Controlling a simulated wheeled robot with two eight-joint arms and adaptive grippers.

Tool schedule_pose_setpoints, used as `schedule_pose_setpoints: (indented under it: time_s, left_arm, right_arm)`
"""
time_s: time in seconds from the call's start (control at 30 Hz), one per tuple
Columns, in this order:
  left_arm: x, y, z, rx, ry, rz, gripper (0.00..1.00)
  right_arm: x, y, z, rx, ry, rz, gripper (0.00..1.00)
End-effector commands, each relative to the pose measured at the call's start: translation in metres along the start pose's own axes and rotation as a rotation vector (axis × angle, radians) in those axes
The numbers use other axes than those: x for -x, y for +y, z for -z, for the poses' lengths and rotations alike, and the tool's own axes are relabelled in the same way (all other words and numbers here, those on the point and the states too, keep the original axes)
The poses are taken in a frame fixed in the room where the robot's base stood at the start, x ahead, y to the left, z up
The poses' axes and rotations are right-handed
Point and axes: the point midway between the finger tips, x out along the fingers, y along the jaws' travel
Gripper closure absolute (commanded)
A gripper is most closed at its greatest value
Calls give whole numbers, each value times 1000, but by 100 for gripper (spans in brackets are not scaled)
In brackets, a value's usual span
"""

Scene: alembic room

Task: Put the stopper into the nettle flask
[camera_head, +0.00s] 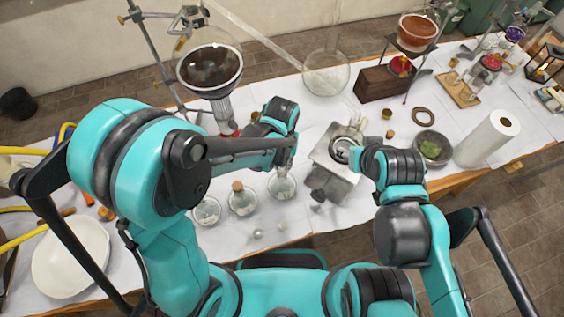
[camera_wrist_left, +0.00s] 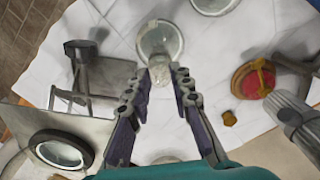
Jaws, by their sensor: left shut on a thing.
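My left gripper (camera_head: 290,147) is over the rightmost of three small clear flasks (camera_head: 282,185). In the left wrist view its fingertips (camera_wrist_left: 164,76) are closed on a small clear glassy piece, which looks like the stopper (camera_wrist_left: 161,75). A round flask mouth (camera_wrist_left: 160,38) shows just past the fingertips; I cannot tell whether the stopper touches it. The middle flask (camera_head: 242,200) has a cork; the left flask (camera_head: 206,211) looks uncorked. I cannot read which is the nettle flask. My right gripper (camera_head: 350,150) is by a metal box; its fingers are not clear.
The metal box (camera_head: 332,172) with a round opening stands right of the flasks. A stand with a dark bowl (camera_head: 210,67) is behind. A white plate (camera_head: 70,257) lies at left, a paper roll (camera_head: 487,138) at right.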

Motion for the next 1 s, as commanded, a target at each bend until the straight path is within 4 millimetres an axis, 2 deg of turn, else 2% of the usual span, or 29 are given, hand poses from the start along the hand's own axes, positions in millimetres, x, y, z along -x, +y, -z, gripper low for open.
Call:
schedule_pose_setpoints:
  time_s: [1.0]
  left_arm:
    - [-6, 0, 0, 0, 0, 0, 100]
  right_arm:
    - [-6, 0, -4, 0, 0, 0, 54]
